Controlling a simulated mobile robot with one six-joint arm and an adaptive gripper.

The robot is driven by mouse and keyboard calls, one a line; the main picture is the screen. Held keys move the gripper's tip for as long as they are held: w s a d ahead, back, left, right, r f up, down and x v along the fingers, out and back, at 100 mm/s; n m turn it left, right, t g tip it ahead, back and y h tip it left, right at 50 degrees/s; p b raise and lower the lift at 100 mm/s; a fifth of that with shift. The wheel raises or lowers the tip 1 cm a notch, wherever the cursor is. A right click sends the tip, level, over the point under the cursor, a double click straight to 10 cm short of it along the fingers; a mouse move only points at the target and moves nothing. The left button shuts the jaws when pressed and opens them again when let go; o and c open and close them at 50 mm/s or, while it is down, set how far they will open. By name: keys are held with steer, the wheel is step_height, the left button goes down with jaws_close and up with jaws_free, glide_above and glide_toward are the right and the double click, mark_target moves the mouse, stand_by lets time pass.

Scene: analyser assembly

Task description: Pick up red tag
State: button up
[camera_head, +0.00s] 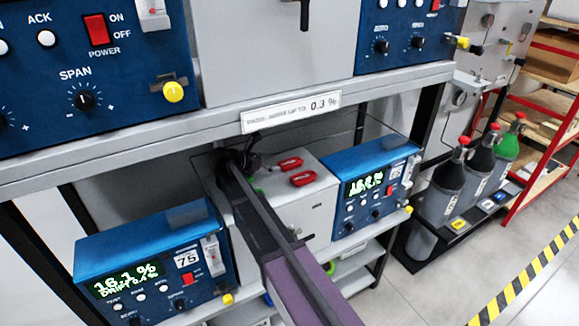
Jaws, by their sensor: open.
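Two small red tags lie on top of the white cabinet on the middle shelf. One red tag (289,163) is farther back and the other red tag (303,178) is nearer and slightly right. My gripper (250,158) is dark and open, over the left part of the cabinet top, left of both tags and apart from them in the picture. Its fingers are small and partly lost against the dark background. A bit of green shows beside my arm, partly hidden.
The white cabinet (306,215) stands between two blue analysers, left (150,255) and right (370,165). A grey shelf edge (220,125) with a label runs above. Gas cylinders (445,185) stand at right. Floor is clear beside the striped tape (530,270).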

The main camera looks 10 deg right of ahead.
mark_target(286, 164)
steer(key=shift+f+b+x, duration=0.25)
steer(key=shift+b+x, duration=0.65)
steer(key=shift+x, duration=0.9)
steer(key=shift+w+d+f, duration=0.15)
steer(key=shift+d+f, duration=0.05)
steer(key=shift+d, duration=0.5)
steer(key=c, duration=1.1)
